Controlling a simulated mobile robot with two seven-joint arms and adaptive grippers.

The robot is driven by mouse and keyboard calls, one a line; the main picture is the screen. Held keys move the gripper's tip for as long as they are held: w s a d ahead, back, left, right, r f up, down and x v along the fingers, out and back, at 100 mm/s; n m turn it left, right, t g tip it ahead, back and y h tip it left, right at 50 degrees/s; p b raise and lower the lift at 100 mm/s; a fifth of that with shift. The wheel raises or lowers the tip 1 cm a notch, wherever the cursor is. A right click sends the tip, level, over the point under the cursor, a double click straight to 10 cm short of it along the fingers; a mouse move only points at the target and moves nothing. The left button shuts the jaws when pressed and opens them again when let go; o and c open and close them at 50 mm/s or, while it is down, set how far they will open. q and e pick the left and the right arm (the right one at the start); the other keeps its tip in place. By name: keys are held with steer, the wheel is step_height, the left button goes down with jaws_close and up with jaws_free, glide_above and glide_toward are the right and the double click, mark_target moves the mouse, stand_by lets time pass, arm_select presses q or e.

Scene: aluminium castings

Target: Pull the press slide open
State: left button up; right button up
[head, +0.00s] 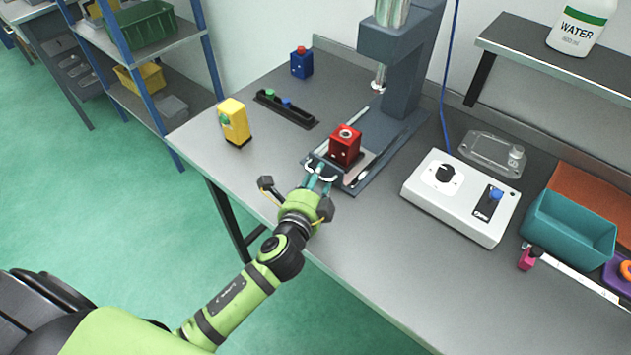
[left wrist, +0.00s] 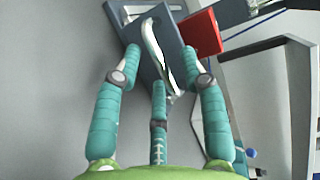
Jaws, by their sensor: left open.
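The press (head: 397,52) stands at the back of the grey bench. Its slide (head: 367,160) lies at the front of the press base with a red block (head: 345,150) on it. In the left wrist view the slide's dark front plate (left wrist: 128,40) carries a pale curved handle (left wrist: 154,48); the red block (left wrist: 203,33) shows behind it. My left gripper (head: 321,178) is open at the handle, its teal fingers (left wrist: 160,85) spread on either side of it. I cannot tell whether a finger touches the handle. My right gripper is out of view.
A yellow block (head: 234,122), a black button strip (head: 286,108) and a blue block (head: 301,64) stand left of the press. A white control box (head: 455,200) and a teal bin (head: 568,228) stand to the right. The bench's front edge runs below my left gripper.

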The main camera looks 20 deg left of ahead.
arm_select(q)
steer(key=v, duration=1.2)
